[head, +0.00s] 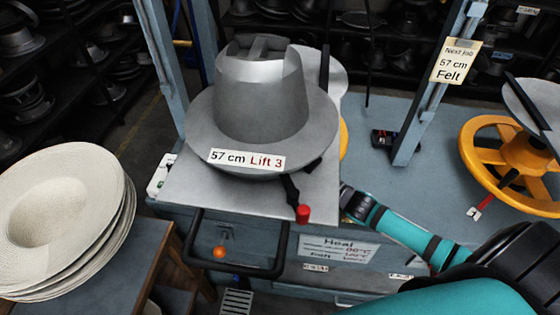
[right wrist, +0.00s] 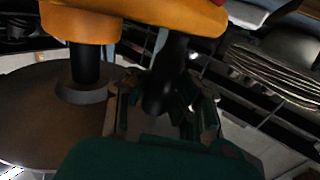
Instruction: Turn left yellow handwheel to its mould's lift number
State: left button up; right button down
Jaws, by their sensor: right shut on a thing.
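The grey hat mould (head: 262,105) stands in the middle of the head view, with a label (head: 247,159) reading "57 cm Lift 3". A sliver of a yellow handwheel (head: 343,138) shows behind its right side; most of it is hidden. In the right wrist view a yellow wheel (right wrist: 150,12) with a dark shaft fills the top. My right gripper (right wrist: 165,115) is shut on the dark handle (right wrist: 172,70) hanging from that wheel. In the head view its fingers are hidden behind the mould's plate. My left gripper is not in view.
Another yellow handwheel (head: 520,150) is at the right, with a red-tipped pointer (head: 480,208) by it. A card (head: 456,61) reads "Next job 57 cm Felt". A red-knobbed lever (head: 303,213) juts from the plate. Pale hats (head: 60,215) are stacked at the left.

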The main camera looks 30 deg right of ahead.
jog(key=shift+s+f, duration=0.3)
jog(key=shift+f, duration=0.1)
jog(key=c, duration=1.6)
grip_release()
jog(key=shift+s+d+r, duration=0.1)
jog(key=shift+s, duration=0.1)
jog(key=o, duration=0.5)
jog(key=shift+s+r, duration=0.2)
jog(key=shift+r, duration=0.05)
jog(key=shift+w, duration=0.15)
jog(key=shift+w, duration=0.1)
jog(key=shift+r, duration=0.15)
notch_tip(320, 180, up, 10)
jog(key=shift+f, duration=0.15)
